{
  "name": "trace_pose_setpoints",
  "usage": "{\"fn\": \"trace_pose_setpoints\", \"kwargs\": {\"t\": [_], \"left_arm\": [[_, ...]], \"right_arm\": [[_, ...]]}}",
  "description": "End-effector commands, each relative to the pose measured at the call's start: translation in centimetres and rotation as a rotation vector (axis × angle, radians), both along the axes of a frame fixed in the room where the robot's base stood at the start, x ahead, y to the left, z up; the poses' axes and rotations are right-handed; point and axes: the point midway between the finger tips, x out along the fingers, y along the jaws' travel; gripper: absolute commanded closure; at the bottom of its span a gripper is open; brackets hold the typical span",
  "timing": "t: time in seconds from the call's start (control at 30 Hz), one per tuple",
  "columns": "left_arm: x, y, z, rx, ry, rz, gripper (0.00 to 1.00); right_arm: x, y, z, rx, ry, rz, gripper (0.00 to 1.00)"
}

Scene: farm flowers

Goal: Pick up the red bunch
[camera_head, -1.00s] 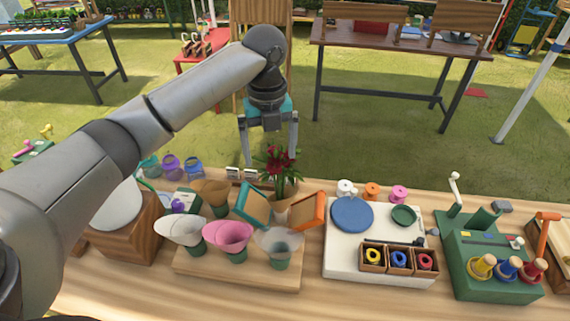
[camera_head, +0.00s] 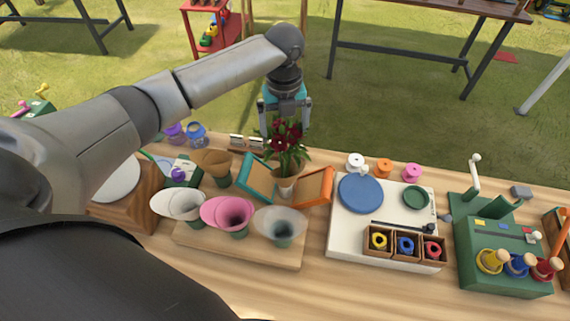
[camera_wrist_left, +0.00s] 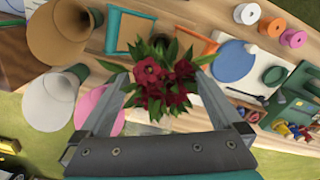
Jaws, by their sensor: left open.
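The red bunch (camera_head: 287,138) has dark red flowers with green leaves. My left gripper (camera_head: 287,118) is open just above and behind the flowers, pointing down. In the left wrist view the red bunch (camera_wrist_left: 163,80) shows between the two spread fingers of my left gripper (camera_wrist_left: 165,95). The fingers are at either side of the blooms, and I cannot tell if they touch them. The stems are mostly hidden by leaves. My right gripper is not in view.
A teal frame (camera_head: 249,185) and an orange frame (camera_head: 325,187) lean close to the pot. White, pink and grey cones (camera_head: 228,213) stand on a wooden board in front. A white board (camera_head: 348,235) with a blue disc lies right.

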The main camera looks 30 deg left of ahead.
Motion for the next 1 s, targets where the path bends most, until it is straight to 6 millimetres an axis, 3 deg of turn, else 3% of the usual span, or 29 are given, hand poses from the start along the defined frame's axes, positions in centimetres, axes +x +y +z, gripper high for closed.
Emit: {"fn": "trace_pose_setpoints", "kwargs": {"t": [0.17,0.5,0.77,1.0], "left_arm": [[-0.2,-0.1,-1.2,0.001,0.002,0.000,0.00],[-0.6,-0.4,-5.5,0.001,0.000,0.000,0.00],[-0.5,-0.4,-5.7,0.002,-0.001,-0.001,0.00],[-0.5,-0.4,-5.7,0.001,-0.002,-0.001,0.27]], "right_arm": [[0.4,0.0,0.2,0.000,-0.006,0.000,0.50],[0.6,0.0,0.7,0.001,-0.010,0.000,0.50],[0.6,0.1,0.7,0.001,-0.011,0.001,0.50],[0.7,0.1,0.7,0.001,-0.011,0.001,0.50]]}}
